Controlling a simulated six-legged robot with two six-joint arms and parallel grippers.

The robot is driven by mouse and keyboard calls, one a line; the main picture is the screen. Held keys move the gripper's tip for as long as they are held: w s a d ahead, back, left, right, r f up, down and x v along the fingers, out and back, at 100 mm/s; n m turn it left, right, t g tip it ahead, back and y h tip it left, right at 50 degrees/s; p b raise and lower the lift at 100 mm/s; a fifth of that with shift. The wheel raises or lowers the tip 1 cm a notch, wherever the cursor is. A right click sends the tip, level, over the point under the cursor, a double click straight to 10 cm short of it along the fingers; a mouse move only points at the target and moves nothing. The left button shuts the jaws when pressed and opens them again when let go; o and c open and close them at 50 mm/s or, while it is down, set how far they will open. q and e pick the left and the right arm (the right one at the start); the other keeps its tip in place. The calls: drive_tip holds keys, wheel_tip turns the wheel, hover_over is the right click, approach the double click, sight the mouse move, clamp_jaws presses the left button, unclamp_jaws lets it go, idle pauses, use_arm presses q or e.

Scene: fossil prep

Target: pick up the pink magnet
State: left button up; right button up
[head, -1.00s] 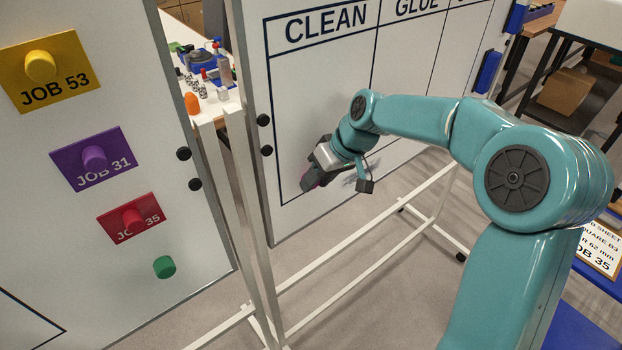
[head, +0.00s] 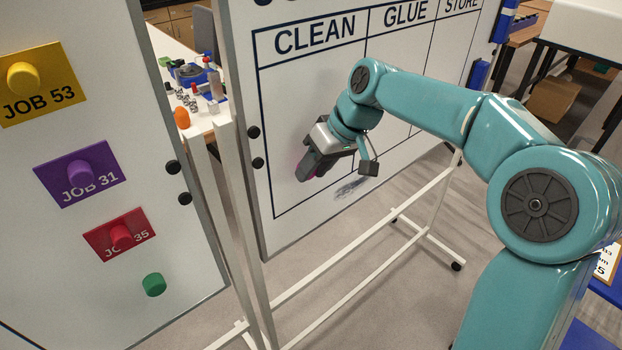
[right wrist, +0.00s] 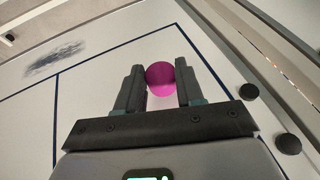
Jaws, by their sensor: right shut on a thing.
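The pink magnet (right wrist: 160,79) is a round disc between the two dark fingers of my right gripper (right wrist: 159,88) in the right wrist view. The fingers are shut on its two sides. In the head view my right gripper (head: 306,170) is at the lower part of the CLEAN column of the whiteboard (head: 300,85). Only a little of the pink magnet (head: 311,173) shows there, mostly hidden by the gripper. I cannot tell whether the magnet touches the board. My left gripper is not in view.
Another board on the left holds a yellow magnet (head: 23,77), a purple magnet (head: 81,174), a red magnet (head: 121,236) and a green magnet (head: 153,285). A dark smudge (head: 352,187) marks the whiteboard. White stand rails (head: 350,256) run below it.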

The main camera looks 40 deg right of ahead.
drive_tip(key=s+d+b, duration=0.1)
drive_tip(key=s+b, duration=0.3)
drive_tip(key=s, duration=1.4)
drive_tip(key=shift+s+d+f+b, duration=0.15)
drive_tip(key=shift+s+d+b, duration=0.1)
drive_tip(key=shift+s+b, duration=0.1)
